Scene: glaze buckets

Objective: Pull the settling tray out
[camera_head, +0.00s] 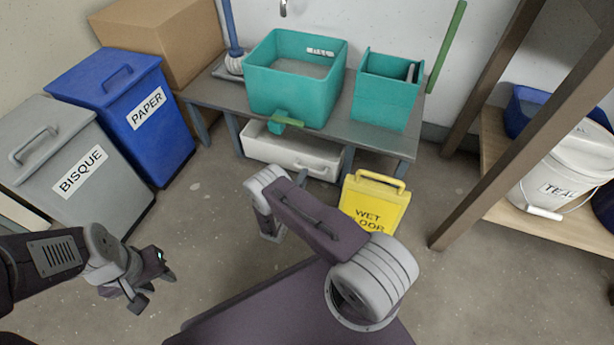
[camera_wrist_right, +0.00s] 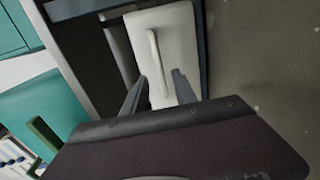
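The settling tray (camera_head: 285,151) is a white bin with a bar handle on its front, low under the grey sink table. In the right wrist view, the tray (camera_wrist_right: 180,35) lies ahead with its handle (camera_wrist_right: 153,50) upright in the picture. My right gripper (camera_wrist_right: 161,76) is open, its two fingers on either side of the handle's lower end; I cannot tell whether they touch it. In the head view my right arm mostly hides that gripper. My left gripper (camera_head: 153,281) is open and empty over the floor at the lower left.
A teal sink (camera_head: 266,95) and smaller teal bin (camera_head: 383,100) stand on the table (camera_head: 345,128). A yellow wet-floor sign (camera_head: 374,205) stands at the table's right front. Grey and blue lidded bins (camera_head: 104,88) are left, a wooden shelf (camera_head: 550,226) right.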

